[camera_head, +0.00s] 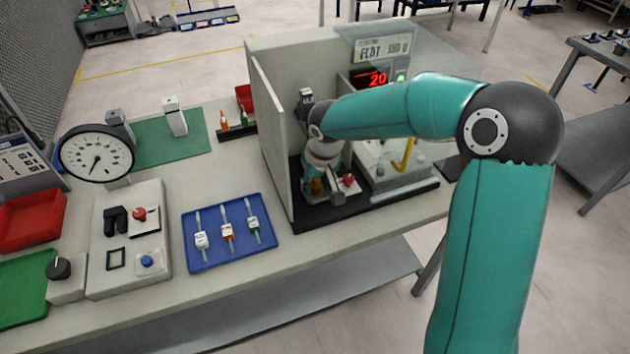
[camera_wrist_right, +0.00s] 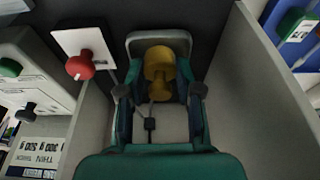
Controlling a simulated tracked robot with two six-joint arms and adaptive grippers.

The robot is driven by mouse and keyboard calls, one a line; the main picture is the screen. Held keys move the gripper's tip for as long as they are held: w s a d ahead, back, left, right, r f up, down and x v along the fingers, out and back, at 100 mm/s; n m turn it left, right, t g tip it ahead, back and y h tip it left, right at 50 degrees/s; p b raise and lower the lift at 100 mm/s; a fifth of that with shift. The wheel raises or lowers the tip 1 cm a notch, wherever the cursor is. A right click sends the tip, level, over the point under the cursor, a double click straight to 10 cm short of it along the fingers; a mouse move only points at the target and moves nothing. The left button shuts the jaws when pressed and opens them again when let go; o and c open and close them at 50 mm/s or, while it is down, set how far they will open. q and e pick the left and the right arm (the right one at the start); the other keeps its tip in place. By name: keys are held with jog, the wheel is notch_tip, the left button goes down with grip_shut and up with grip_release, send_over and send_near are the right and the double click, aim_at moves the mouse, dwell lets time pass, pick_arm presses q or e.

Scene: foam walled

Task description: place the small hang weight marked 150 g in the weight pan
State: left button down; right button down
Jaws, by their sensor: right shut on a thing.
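My right gripper (camera_head: 318,180) reaches down inside the grey walled booth. It is shut on a brass-coloured piece with a rounded knob (camera_wrist_right: 158,70), which sits between the fingers in the right wrist view; no marking is readable on it. A pale rounded plate (camera_wrist_right: 148,36) shows around that piece; I cannot tell whether it is the weight pan. My left gripper is not in view.
The booth's left wall (camera_head: 273,150) stands close beside my right gripper. A red knob (camera_wrist_right: 80,67) on a white plate is just beside it. A red display (camera_head: 376,79) reads 20. A dial gauge (camera_head: 97,154) stands at the left. The bench front between tray and booth is clear.

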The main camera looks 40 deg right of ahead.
jog(key=c, duration=0.8)
grip_release()
jog(key=v, duration=1.2)
